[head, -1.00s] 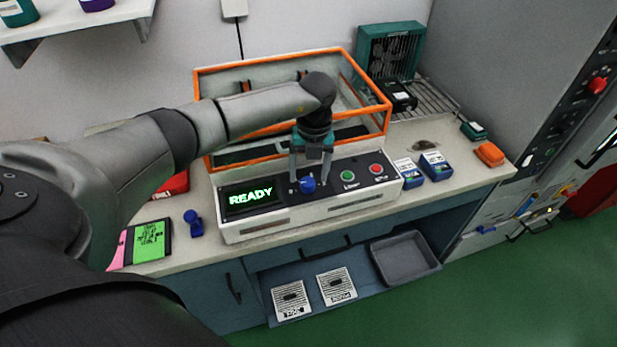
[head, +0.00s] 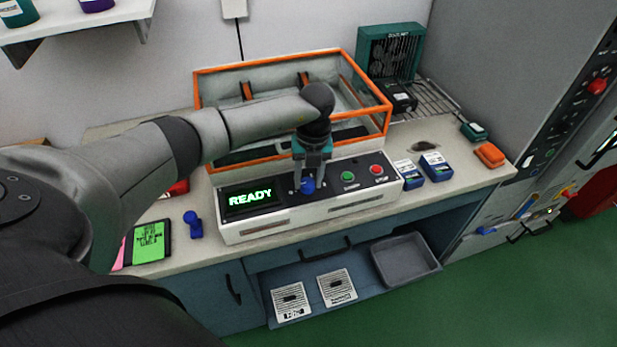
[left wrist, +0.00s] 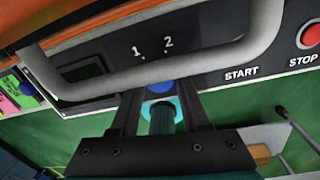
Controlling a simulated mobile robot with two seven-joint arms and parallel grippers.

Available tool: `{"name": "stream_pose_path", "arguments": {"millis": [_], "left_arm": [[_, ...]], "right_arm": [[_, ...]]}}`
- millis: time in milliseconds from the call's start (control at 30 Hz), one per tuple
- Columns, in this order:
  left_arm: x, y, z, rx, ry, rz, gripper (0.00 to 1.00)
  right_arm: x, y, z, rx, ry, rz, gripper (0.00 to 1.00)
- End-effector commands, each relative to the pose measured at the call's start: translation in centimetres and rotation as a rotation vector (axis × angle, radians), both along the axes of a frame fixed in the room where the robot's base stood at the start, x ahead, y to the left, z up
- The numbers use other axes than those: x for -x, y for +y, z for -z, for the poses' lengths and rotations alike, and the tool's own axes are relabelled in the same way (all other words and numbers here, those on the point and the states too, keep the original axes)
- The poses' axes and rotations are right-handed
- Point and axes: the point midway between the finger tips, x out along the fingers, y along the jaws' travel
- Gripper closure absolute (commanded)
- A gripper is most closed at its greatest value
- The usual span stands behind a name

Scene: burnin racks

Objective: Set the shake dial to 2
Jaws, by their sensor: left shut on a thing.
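The blue shake dial (head: 308,186) sits on the dark front panel of the orange-framed shaker (head: 237,218), left of the green and red buttons. My left gripper (head: 309,181) points down at the panel and is shut on the dial. In the left wrist view, a bit of the blue dial (left wrist: 160,87) shows between the fingers of my left gripper (left wrist: 160,97). The printed marks 1 and 2 show above the dial there. I cannot tell which mark the dial points to. The display (head: 250,198) reads READY. My right gripper is not in view.
The green start button (head: 348,176) and red stop button (head: 377,169) lie right of the dial. Blue boxes (head: 436,167) stand right of the shaker.

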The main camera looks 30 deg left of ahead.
Motion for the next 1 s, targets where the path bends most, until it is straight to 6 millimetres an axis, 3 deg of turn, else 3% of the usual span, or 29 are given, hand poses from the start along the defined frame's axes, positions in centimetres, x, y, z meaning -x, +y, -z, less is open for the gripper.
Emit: {"name": "stream_pose_path", "arguments": {"millis": [200, 633, 1000], "left_arm": [[-0.02, 0.04, -0.04, -0.001, -0.001, -0.001, 1.00], [-0.04, 0.06, -0.08, -0.001, -0.002, 0.062, 1.00], [-0.04, 0.04, -0.07, -0.001, -0.002, 0.346, 1.00]], "right_arm": [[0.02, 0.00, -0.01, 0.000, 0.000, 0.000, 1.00], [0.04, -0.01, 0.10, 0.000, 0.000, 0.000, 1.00], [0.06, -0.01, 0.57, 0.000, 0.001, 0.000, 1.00]]}}
